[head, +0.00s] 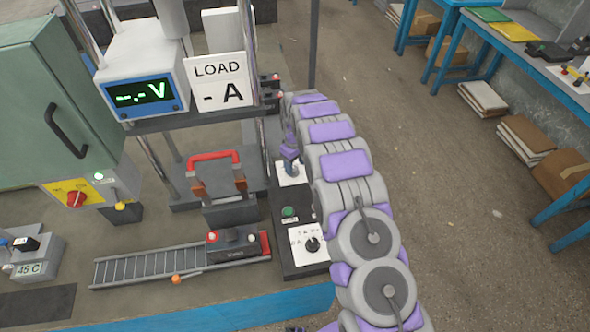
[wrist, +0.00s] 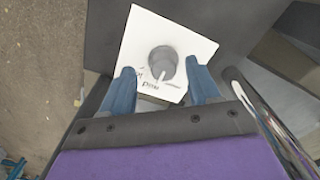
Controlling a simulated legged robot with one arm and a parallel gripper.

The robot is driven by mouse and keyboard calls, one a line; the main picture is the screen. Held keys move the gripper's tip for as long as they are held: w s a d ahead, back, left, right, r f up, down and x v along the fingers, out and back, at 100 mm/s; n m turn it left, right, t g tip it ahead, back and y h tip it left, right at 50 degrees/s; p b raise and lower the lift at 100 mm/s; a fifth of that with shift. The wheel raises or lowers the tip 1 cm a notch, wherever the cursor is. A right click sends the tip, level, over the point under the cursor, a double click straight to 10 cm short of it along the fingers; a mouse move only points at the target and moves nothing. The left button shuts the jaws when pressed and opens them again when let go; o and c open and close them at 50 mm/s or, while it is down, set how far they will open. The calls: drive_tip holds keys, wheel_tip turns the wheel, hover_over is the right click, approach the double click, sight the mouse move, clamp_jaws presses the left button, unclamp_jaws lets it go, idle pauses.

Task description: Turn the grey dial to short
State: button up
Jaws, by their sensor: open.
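The grey dial (wrist: 161,60) is a round knob on a square white plate (wrist: 195,45) in the wrist view. A pale pointer mark on its near side points down toward the plate's lower edge. Small lettering beside it is too blurred to read surely. My gripper (wrist: 159,69) is open, its two blue fingertips at either side of the dial's near part, with gaps visible. In the head view my gripper (head: 291,156) is above the plate (head: 290,177) on the dark panel, and it hides the dial there.
A black dial (head: 313,244) on another white plate and a green button (head: 289,212) sit nearer on the same panel. A display box (head: 140,92) and LOAD sign (head: 222,82) stand left. A red-handled clamp (head: 213,158) is beside the panel.

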drive_tip(key=shift+a+f, duration=0.25)
drive_tip(key=shift+f, duration=0.85)
drive_tip(key=shift+a+f, duration=0.25)
drive_tip(key=shift+d+r, duration=0.1)
drive_tip(key=shift+d, duration=0.05)
drive_tip(key=shift+c, duration=0.2)
drive_tip(key=shift+d, duration=0.2)
drive_tip(key=c, duration=0.3)
drive_tip(key=shift+a, duration=0.15)
drive_tip(key=c, duration=0.7)
